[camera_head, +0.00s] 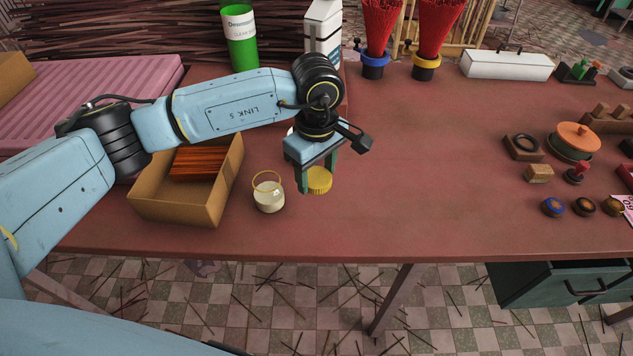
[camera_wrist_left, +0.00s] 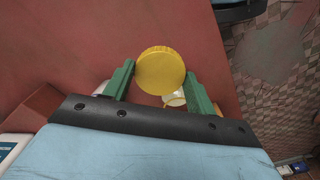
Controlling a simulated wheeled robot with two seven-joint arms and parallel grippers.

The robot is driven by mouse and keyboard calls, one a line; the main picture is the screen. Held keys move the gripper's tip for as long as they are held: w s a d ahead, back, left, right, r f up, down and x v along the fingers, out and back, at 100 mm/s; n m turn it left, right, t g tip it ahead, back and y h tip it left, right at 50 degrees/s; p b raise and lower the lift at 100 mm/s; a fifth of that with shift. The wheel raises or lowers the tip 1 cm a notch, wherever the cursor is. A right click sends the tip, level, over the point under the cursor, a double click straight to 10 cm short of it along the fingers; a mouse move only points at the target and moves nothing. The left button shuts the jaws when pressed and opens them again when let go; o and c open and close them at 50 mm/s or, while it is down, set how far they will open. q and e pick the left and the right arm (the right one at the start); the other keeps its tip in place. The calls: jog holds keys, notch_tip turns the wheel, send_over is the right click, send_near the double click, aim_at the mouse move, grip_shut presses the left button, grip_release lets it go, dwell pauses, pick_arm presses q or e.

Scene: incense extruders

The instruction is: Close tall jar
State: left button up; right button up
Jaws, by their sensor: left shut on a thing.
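My left gripper (camera_head: 317,177) points down and is shut on a round yellow lid (camera_head: 319,183), with one green finger on each side of it. In the left wrist view the lid (camera_wrist_left: 161,70) sits between the fingertips, its flat face showing. A clear jar (camera_head: 268,195) with a yellow ring at its mouth and pale contents stands open on the table, just left of the lid. The lid is apart from the jar. In the left wrist view the jar (camera_wrist_left: 175,98) is mostly hidden behind the lid and a finger. My right gripper is not in view.
An open cardboard box (camera_head: 185,207) with orange-brown sticks stands left of the jar. A white bottle (camera_head: 323,30) and a green container (camera_head: 239,40) stand behind my arm. Stamps and a lidded orange pot (camera_head: 575,138) are at the right. The middle of the table is clear.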

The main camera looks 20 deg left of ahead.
pick_arm(q)
jog(key=shift+r, duration=0.1)
dwell(0.3)
jog(key=s+a+r+m, duration=0.4)
jog(key=a+r+m, duration=0.1)
jog(key=m, duration=0.7)
jog(key=shift+a, duration=0.9)
